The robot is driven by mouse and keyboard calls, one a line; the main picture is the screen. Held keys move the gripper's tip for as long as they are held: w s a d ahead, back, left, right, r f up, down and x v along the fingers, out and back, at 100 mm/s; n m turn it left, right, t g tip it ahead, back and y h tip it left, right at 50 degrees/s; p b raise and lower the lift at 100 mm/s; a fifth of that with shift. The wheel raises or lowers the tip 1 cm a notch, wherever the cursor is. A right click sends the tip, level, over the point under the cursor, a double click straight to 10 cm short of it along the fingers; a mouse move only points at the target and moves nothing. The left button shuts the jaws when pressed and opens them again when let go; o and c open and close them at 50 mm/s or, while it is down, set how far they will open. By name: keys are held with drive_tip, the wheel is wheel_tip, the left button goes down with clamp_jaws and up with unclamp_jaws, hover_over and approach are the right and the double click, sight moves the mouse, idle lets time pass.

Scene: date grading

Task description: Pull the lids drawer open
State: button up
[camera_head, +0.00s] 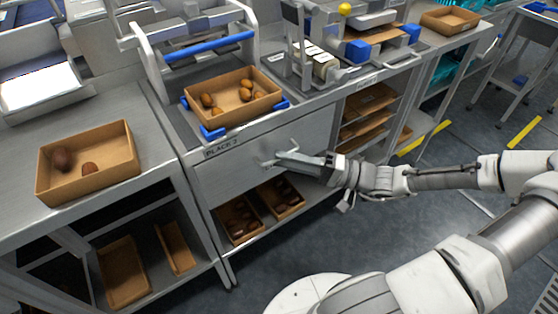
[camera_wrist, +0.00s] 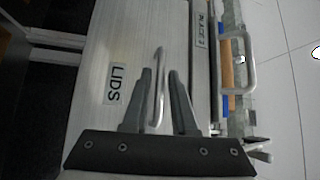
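The lids drawer (camera_head: 232,170) is a grey metal front under the PLACE 2 worktop and looks closed. In the wrist view its front (camera_wrist: 125,45) carries a LIDS label (camera_wrist: 113,84). A metal bar handle (camera_wrist: 160,62) stands out from the front. My gripper (camera_wrist: 160,75) has one finger on each side of the handle, with gaps visible, so it is open around the bar. In the head view my gripper (camera_head: 284,159) is at the drawer front and hides part of the handle.
A cardboard box of dates (camera_head: 233,118) stands on the worktop above the drawer. Another box (camera_head: 105,184) sits on the left bench. Trays of dates (camera_head: 238,238) lie on the shelf below. Open floor (camera_head: 290,250) lies in front of the drawer.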

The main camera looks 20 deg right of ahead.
drive_tip(key=shift+x, duration=1)
drive_tip(key=shift+c, duration=0.2)
clamp_jaws()
idle(0.6)
